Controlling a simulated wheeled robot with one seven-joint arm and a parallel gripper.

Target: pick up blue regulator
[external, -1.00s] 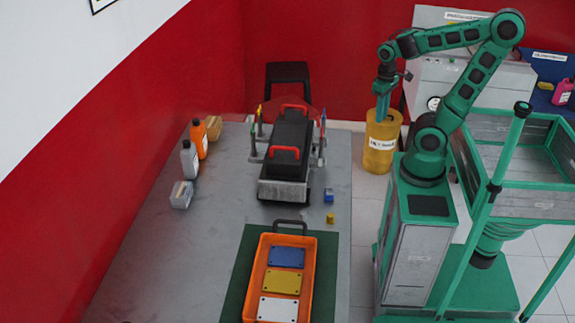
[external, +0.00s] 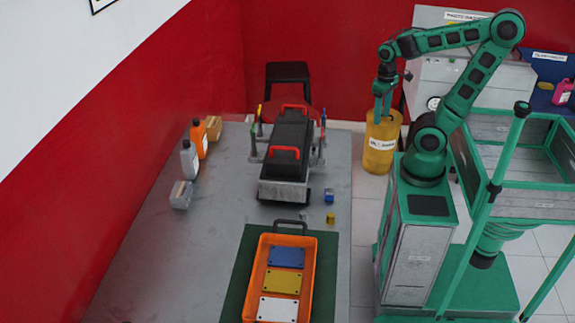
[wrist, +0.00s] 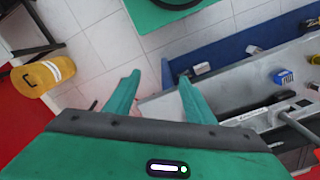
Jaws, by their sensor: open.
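The small blue regulator (external: 329,196) sits on the grey table near its right edge, just right of the engine's front end. In the wrist view a small blue block with a white face (wrist: 284,77), which looks like the regulator, lies at the right, outside the fingers. My gripper (external: 382,114) hangs fingers down beyond the table's right edge, in front of the yellow drum and well apart from the regulator. In the wrist view my gripper (wrist: 160,82) has its two green fingers spread with nothing between them.
A small yellow part (external: 330,218) lies just nearer than the regulator. The engine (external: 288,165) stands left of it. An orange tray (external: 262,275) with coloured plates is on a green mat. A yellow drum (external: 380,155) stands on the floor. The table's left side has bottles (external: 190,160).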

